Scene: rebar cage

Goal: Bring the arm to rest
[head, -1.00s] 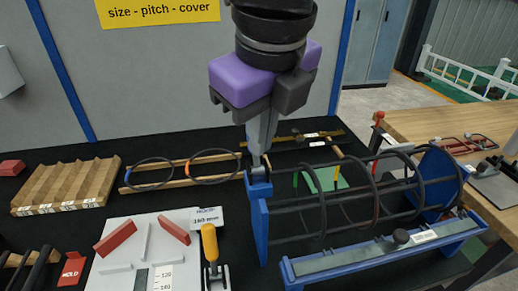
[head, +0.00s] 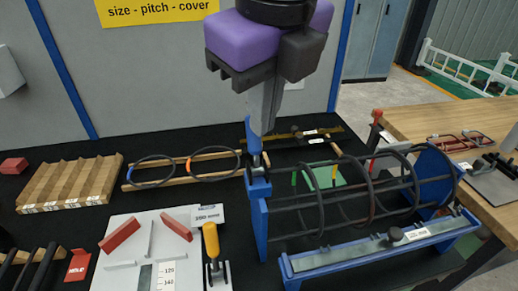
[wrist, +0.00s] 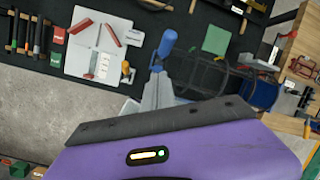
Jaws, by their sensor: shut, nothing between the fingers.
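My gripper (head: 262,122) hangs above the left end of the rebar cage, its purple body above it. Its fingers are shut with nothing between them. In the wrist view the closed fingers (wrist: 157,80) point at a blue upright handle (wrist: 168,42). That handle (head: 253,138) stands on top of the blue end stand (head: 259,190), just beside and below the fingertips; whether they touch I cannot tell. The rebar cage (head: 318,205), dark bars with round hoops, lies between the blue stand and the blue end plate (head: 437,180).
A blue trough (head: 375,250) lies in front of the cage. A white board (head: 125,250) with red blocks and a yellow-handled clamp (head: 211,242) are at front left. A grooved wooden rack (head: 70,183) stands far left. A wooden table (head: 450,120) is at right.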

